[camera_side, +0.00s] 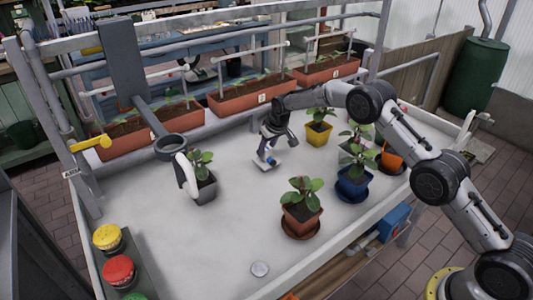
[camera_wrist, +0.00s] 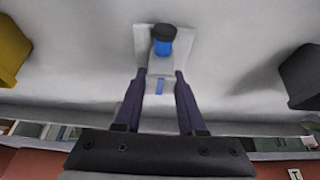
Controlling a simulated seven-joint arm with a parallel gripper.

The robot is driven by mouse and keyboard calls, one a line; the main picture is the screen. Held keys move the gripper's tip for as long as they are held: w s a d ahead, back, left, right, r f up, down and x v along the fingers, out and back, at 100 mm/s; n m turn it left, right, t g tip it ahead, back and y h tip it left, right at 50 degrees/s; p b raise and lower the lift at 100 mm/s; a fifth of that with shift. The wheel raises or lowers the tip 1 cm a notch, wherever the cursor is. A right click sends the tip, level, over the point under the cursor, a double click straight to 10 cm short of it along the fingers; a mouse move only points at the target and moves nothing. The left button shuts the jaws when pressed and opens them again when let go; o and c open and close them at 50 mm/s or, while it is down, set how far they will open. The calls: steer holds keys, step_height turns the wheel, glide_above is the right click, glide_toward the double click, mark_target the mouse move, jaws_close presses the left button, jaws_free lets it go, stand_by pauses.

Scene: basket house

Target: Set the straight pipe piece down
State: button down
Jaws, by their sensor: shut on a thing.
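My gripper (camera_side: 267,151) points down over the pale grey bench top, near its middle. It is shut on a small light-coloured piece with blue on it, which I take for the straight pipe piece (camera_side: 268,162). In the wrist view, the two dark fingers (camera_wrist: 161,78) close on the grey body of the pipe piece (camera_wrist: 161,65), with a blue band and a black end beyond the tips. A pale square shape (camera_wrist: 142,38) lies behind it. The piece is at or just above the bench; I cannot tell if it touches.
A grey potted plant (camera_side: 206,187) stands left, with a ring on a post (camera_side: 171,147) beside it. A yellow pot (camera_side: 318,134), a blue pot (camera_side: 352,185) and a terracotta pot (camera_side: 301,219) stand to the right. Planters (camera_side: 245,98) line the back.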

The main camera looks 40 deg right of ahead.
steer(key=shift+f, duration=0.95)
steer(key=shift+f, duration=0.15)
steer(key=c, duration=0.5)
jaws_free()
steer(key=v, duration=1.2)
steer(key=shift+r, duration=0.3)
